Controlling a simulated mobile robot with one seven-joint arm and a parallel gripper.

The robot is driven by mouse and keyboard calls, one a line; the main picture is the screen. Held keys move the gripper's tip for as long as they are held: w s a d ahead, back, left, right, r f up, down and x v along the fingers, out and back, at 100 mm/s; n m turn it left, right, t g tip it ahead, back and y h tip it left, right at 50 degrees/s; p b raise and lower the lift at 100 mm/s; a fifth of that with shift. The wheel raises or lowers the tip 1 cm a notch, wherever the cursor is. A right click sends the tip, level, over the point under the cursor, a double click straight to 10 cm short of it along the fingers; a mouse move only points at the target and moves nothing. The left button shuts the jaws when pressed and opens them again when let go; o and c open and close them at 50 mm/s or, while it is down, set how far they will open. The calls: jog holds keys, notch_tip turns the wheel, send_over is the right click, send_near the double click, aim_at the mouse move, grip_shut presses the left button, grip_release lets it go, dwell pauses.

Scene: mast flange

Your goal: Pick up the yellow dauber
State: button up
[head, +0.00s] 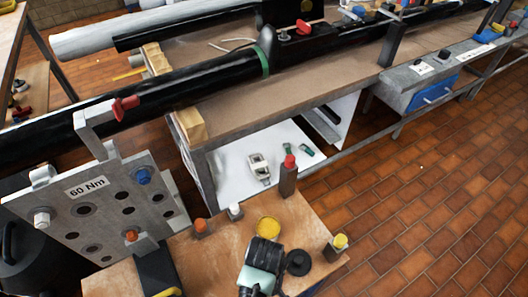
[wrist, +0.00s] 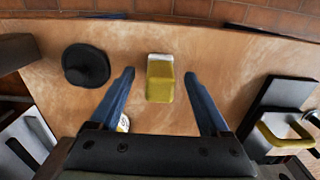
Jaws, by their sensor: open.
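The yellow dauber (wrist: 160,80) is a blocky yellow piece with a whitish end, on the wooden bench top in the wrist view. My gripper (wrist: 159,73) is open, with one blue finger to the left of the dauber and one to the right. Bare wood shows on both sides, so neither finger appears to touch it. In the head view my dark hand (head: 263,252) is over the bench, and its fingers cannot be made out. A round yellow thing (head: 268,228) shows just beyond it; I cannot tell whether this is the same piece.
A round black knob-like piece (wrist: 86,65) lies left of the dauber. A black holder with a yellow loop (wrist: 285,130) stands at the right. In the head view, a yellow-topped block (head: 340,242) is at the bench corner, and a tall red-topped post (head: 288,178) rises at the far edge.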

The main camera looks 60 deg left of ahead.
jog(key=shift+f, duration=1.6)
grip_shut()
